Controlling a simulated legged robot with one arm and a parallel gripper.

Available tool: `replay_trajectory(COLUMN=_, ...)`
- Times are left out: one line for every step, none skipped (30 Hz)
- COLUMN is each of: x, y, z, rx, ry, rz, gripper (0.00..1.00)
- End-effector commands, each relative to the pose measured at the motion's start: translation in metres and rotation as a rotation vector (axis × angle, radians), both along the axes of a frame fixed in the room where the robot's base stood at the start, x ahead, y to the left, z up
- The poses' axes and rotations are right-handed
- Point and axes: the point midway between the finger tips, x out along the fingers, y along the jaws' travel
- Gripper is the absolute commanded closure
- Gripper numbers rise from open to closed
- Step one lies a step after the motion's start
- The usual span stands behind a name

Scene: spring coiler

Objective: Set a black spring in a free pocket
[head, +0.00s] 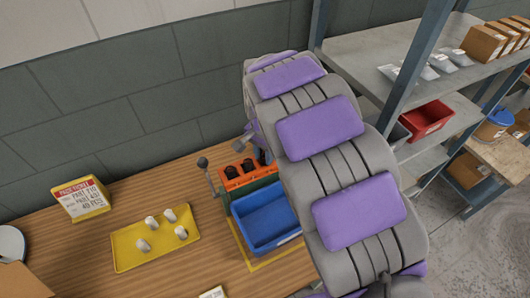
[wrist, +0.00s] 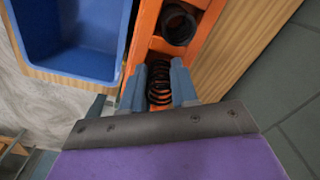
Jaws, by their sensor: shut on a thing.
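In the wrist view, my gripper (wrist: 158,67) has its two blue-grey fingers closed on either side of a black spring (wrist: 160,88). The held spring is over or in the orange rack (wrist: 153,45); I cannot tell whether it touches the pocket floor. Another black spring or dark round pocket (wrist: 178,25) shows farther along the rack. In the head view, the orange rack (head: 247,180) stands on the table with dark round shapes (head: 231,172) in it. My arm hides its right end and most of the gripper there.
A blue bin (head: 262,245) stands in front of the rack. A lever with a dark knob (head: 203,162) rises at its left. A yellow tray (head: 125,250) holds several white pieces, with a yellow sign (head: 88,208) behind it. The wall is close behind; shelving (head: 400,95) stands right.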

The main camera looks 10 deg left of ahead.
Motion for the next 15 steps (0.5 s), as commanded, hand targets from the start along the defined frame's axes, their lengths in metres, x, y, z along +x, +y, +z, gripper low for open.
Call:
replay_trajectory(x=-0.0061, y=-0.0027, z=-0.0121, rx=-0.011, ry=0.027, rz=-0.001, gripper=1.00)
replay_trajectory(x=-0.0064, y=-0.0029, z=-0.0128, rx=-0.012, ry=0.028, rz=-0.001, gripper=1.00)
replay_trajectory(x=-0.0070, y=-0.0033, z=-0.0138, rx=-0.013, ry=0.030, rz=-0.001, gripper=1.00)
replay_trajectory(x=-0.0072, y=-0.0034, z=-0.0144, rx=-0.015, ry=0.031, rz=-0.001, gripper=1.00)
replay_trajectory(x=-0.0074, y=-0.0034, z=-0.0152, rx=-0.016, ry=0.034, rz=-0.001, gripper=1.00)
replay_trajectory(x=-0.0078, y=-0.0035, z=-0.0162, rx=-0.017, ry=0.036, rz=-0.001, gripper=1.00)
replay_trajectory(x=-0.0080, y=-0.0035, z=-0.0170, rx=-0.018, ry=0.038, rz=-0.001, gripper=1.00)
replay_trajectory(x=-0.0082, y=-0.0036, z=-0.0177, rx=-0.019, ry=0.040, rz=-0.002, gripper=0.71)
replay_trajectory(x=-0.0085, y=-0.0038, z=-0.0187, rx=-0.020, ry=0.042, rz=-0.002, gripper=0.67)
replay_trajectory(x=-0.0087, y=-0.0039, z=-0.0194, rx=-0.021, ry=0.044, rz=-0.002, gripper=0.64)
replay_trajectory(x=-0.0089, y=-0.0040, z=-0.0202, rx=-0.022, ry=0.046, rz=-0.002, gripper=0.61)
replay_trajectory(x=-0.0093, y=-0.0042, z=-0.0211, rx=-0.023, ry=0.048, rz=-0.002, gripper=0.57)
replay_trajectory(x=-0.0096, y=-0.0043, z=-0.0216, rx=-0.023, ry=0.050, rz=-0.002, gripper=0.55)
replay_trajectory(x=-0.0099, y=-0.0045, z=-0.0218, rx=-0.024, ry=0.051, rz=-0.002, gripper=0.52)
replay_trajectory(x=-0.0100, y=-0.0047, z=-0.0212, rx=-0.025, ry=0.053, rz=-0.003, gripper=0.48)
